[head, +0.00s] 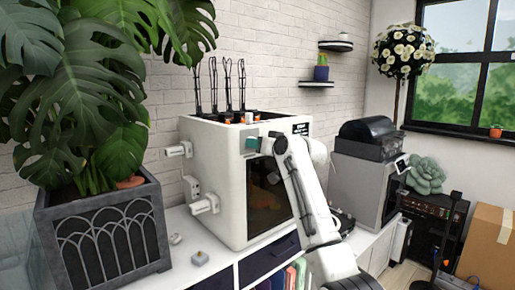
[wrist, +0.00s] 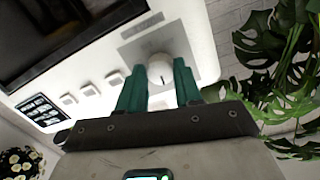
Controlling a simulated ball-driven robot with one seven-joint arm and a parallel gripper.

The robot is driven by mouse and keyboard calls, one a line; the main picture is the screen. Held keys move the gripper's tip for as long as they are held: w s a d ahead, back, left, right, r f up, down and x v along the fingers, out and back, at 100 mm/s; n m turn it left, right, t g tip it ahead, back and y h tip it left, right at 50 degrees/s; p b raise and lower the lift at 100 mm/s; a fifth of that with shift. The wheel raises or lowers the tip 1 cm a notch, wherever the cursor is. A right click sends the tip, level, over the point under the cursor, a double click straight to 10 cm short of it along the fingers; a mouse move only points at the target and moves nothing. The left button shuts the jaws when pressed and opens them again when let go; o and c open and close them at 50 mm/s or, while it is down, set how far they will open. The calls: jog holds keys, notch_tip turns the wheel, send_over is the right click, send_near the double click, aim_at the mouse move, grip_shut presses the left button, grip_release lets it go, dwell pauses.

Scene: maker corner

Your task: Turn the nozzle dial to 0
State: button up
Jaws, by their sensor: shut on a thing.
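The nozzle dial is a round white knob (wrist: 160,72) with a short dark pointer mark, set on a grey square plate on the white machine's front. In the wrist view the two green fingers of my gripper (wrist: 160,85) stand on either side of the knob and are shut on it. The plate's markings are too small to read. In the head view my gripper (head: 262,144) is at the top front edge of the white machine (head: 215,185), and the knob is hidden there behind my gripper and arm.
Square white buttons (wrist: 92,88) and a small dark screen (wrist: 40,112) sit beside the dial. A large leafy plant in a dark planter (head: 105,230) stands left of the machine. A grey machine (head: 358,185) stands to the right.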

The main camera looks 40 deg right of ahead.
jog(key=shift+f+n, duration=0.25)
jog(key=shift+n, duration=0.15)
jog(key=o, duration=0.7)
jog(key=shift+c, duration=0.2)
jog(key=o, duration=0.4)
jog(key=shift+r, duration=0.15)
jog(key=shift+s, duration=0.1)
jog(key=s, duration=0.3)
jog(key=s+b, duration=0.1)
jog(key=s, duration=0.6)
jog(key=shift+s+r, duration=0.3)
jog(key=shift+r, duration=0.1)
